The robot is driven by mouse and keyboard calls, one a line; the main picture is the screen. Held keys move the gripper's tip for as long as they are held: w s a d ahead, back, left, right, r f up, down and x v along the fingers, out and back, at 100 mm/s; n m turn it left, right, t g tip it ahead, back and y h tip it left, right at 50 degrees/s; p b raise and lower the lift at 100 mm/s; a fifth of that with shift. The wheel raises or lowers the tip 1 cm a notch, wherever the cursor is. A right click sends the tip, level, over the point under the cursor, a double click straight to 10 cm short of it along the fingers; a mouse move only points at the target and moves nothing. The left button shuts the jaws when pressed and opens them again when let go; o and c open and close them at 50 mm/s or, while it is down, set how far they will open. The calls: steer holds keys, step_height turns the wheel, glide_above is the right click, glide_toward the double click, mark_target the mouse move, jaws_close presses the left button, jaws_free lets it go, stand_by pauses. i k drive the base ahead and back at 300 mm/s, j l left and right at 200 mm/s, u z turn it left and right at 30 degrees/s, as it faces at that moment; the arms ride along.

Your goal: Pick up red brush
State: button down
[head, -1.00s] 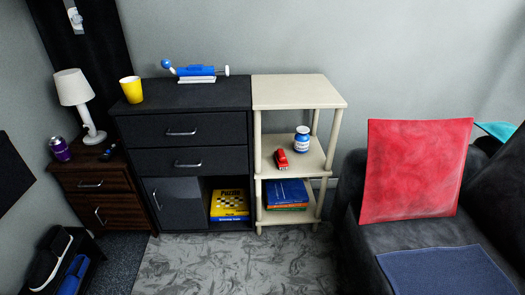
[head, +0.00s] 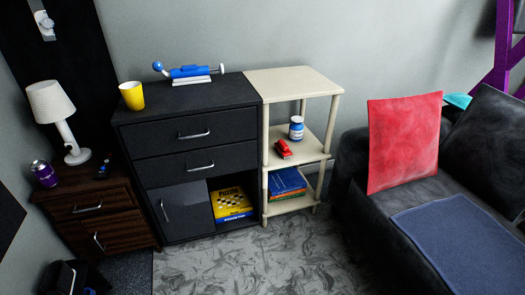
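A small red object (head: 283,148) lies on the middle shelf of the cream shelf unit (head: 293,82). It is the only small red item I see, and it is too small to tell surely whether it is the brush. A white and blue jar (head: 296,128) stands just behind it to the right. My gripper is not in view.
A dark cabinet (head: 190,155) with a yellow cup (head: 132,95) and a blue device (head: 188,73) on top stands left of the shelf unit. A dark sofa (head: 350,165) with a red cushion (head: 403,142) is at right. The grey patterned rug (head: 270,262) in front is clear.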

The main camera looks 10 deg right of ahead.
mark_target(283, 149)
steer(key=z, duration=2.1)
steer(key=u, duration=2.1)
steer(key=i+j, duration=0.1)
steer(key=i, duration=0.4)
steer(key=i+j+z, duration=0.1)
steer(key=i, duration=0.4)
steer(key=i+j, duration=0.15)
steer(key=i, duration=0.35)
steer(key=i+j, duration=0.15)
steer(key=i, duration=0.3)
steer(key=i+j+z, duration=0.1)
steer(key=i, duration=0.4)
